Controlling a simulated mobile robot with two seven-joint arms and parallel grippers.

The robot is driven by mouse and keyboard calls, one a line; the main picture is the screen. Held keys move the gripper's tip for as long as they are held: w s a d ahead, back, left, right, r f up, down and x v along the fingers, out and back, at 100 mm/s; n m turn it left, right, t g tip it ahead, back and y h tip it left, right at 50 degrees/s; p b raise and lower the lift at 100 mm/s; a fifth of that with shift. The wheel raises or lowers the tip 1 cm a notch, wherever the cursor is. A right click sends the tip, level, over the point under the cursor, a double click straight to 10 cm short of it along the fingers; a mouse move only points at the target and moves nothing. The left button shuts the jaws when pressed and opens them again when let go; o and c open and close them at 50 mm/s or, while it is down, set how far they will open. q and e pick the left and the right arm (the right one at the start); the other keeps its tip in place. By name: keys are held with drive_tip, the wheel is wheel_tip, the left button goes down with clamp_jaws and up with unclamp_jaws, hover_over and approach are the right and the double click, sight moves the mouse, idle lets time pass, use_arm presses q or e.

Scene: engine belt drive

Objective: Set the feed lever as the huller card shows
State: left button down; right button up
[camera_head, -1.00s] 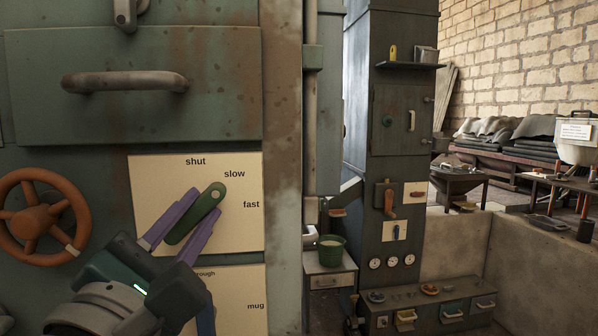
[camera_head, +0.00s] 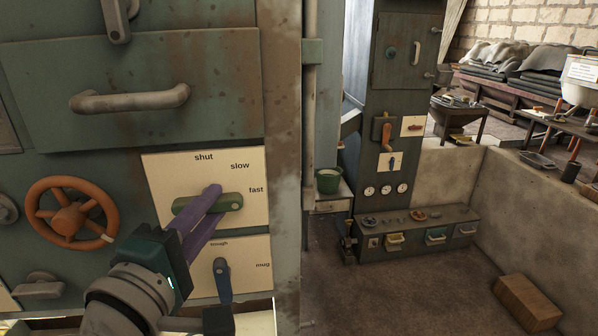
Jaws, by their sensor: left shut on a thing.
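The feed lever (camera_head: 232,203) is a green bar on a cream plate (camera_head: 160,178) marked shut, slow and fast. It lies nearly level, its right end just below and left of the word fast. My left gripper (camera_head: 209,197) is shut on the lever, its purple fingers crossing the middle of the bar and hiding part of it. My right gripper is not in view. A white sign (camera_head: 583,70) stands at the far right, its writing too small to read; I cannot tell if it is the huller card.
A blue lever (camera_head: 223,280) on a lower plate sits just below the gripper. An orange handwheel (camera_head: 70,213) is to the left and a grey drawer handle (camera_head: 130,97) above. Open floor lies right of the cabinet, with a wooden block (camera_head: 527,302) on it.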

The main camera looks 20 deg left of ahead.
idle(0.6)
use_arm(q)
drive_tip(key=c, duration=0.7)
unclamp_jaws()
drive_tip(key=s, duration=0.3)
drive_tip(key=s+d+b, duration=0.1)
drive_tip(key=s, duration=0.6)
drive_tip(key=shift+d+b, duration=0.3)
drive_tip(key=shift+w, duration=0.1)
